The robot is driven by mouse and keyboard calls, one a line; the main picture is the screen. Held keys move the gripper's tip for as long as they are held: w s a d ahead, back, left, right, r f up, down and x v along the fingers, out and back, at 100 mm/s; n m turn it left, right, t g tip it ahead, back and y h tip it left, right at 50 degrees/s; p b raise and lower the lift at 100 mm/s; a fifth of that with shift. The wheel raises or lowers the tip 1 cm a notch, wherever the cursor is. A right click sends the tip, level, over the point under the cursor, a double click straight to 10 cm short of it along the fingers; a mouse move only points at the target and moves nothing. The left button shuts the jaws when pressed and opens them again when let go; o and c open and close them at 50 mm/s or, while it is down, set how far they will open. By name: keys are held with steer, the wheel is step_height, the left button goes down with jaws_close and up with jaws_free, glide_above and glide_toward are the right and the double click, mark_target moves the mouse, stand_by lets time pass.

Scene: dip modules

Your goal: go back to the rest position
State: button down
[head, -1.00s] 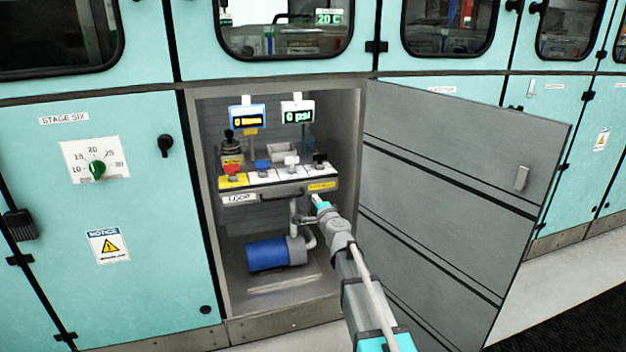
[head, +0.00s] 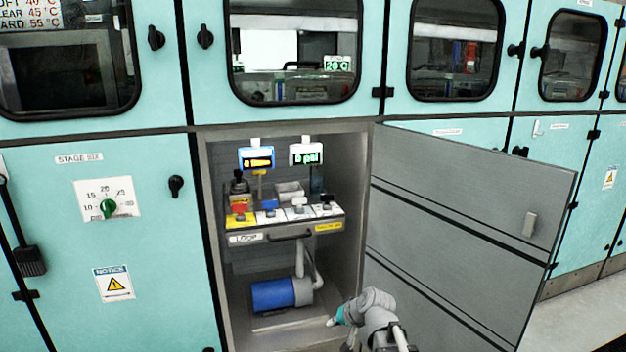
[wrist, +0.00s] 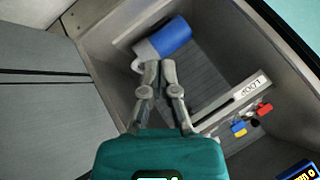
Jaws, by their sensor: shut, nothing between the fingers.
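My gripper (head: 334,321) is low at the front of the open cabinet, right of the blue pump, and holds nothing. In the wrist view my gripper (wrist: 160,64) shows with its fingertips close together in front of the pump (wrist: 172,38). The cabinet (head: 212,240) holds a control shelf (head: 285,237) labelled LOOP, with red, blue, white and black controls on top. The blue pump (head: 275,295) lies on the cabinet floor below the shelf.
The grey cabinet door (head: 465,200) stands open to the right, close beside my arm. Two small displays (head: 256,158) hang at the top of the cabinet. A closed teal panel with a green dial (head: 108,208) is at the left.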

steer(key=s+d+f+n+g+h+p, duration=0.1)
steer(key=s+d+g+h, duration=0.2)
steer(key=s+d, duration=0.35)
steer(key=s+d+f+g+h+p, duration=0.1)
steer(key=s+d+f+g+h, duration=0.15)
steer(key=s+d, duration=0.4)
step_height(320, 180, up, 38)
steer(key=s+a+p, duration=0.1)
steer(key=p, duration=3.5)
steer(key=shift+s+a+p, duration=0.3)
steer(key=shift+a+p, duration=0.05)
steer(key=shift+a, duration=0.05)
